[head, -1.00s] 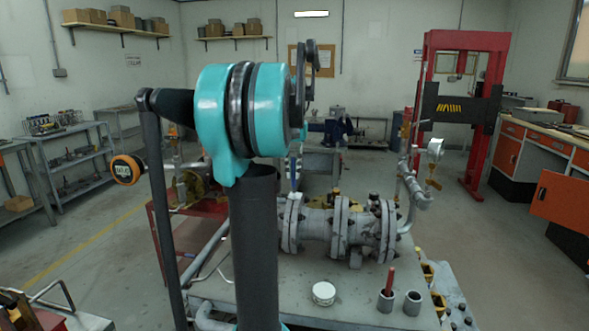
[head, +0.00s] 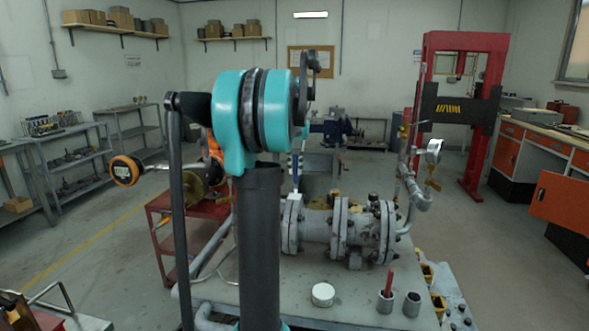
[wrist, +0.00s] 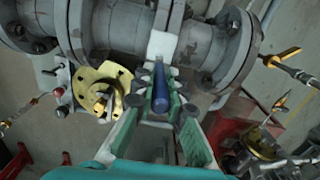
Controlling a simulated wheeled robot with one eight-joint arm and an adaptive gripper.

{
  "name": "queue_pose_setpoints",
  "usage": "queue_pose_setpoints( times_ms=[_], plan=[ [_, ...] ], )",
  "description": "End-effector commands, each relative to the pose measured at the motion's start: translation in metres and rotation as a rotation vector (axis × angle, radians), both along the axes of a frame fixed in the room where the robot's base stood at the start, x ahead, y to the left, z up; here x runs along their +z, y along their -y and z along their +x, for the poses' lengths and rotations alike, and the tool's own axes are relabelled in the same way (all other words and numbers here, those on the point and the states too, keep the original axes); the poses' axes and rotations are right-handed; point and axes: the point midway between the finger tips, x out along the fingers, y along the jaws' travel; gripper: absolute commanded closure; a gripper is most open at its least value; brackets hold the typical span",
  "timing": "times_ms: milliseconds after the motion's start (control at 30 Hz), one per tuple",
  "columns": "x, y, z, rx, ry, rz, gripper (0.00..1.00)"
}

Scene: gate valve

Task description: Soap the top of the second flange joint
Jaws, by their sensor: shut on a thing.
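My gripper (wrist: 164,102) is shut on a brush with a blue handle (wrist: 160,88) and a pale head (wrist: 162,45). In the wrist view the brush head lies over the rims of a grey flange joint (wrist: 173,18); I cannot tell whether it touches. In the head view the slim brush (head: 295,176) stands near the top of the leftmost visible flange joint (head: 291,228). A middle flange joint (head: 340,230) and a right one (head: 387,232) sit farther along the grey pipe.
A round white tub (head: 323,294) and two grey cups stand on the bench (head: 270,291), one with a red-handled tool (head: 389,277). A pressure gauge (head: 434,150) rises at the right. A yellow part (wrist: 100,90) lies left of my gripper in the wrist view.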

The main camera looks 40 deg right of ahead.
Motion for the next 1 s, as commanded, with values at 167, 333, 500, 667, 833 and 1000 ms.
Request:
queue_pose_setpoints(
  times_ms=[167,333,500,667,833,1000],
  plan=[
    [0.001,0.011,0.009,0.0,-0.001,0.001,1.0],
    [0.002,0.014,0.012,0.0,-0.001,0.001,1.0],
    [0.002,0.013,0.011,0.0,-0.001,0.001,1.0],
    [0.01,0.013,0.012,0.0,-0.001,0.001,1.0],
    [0.026,0.013,0.012,0.0,-0.001,0.001,1.0],
    [0.041,0.013,0.011,0.0,-0.001,0.001,1.0]
  ],
)
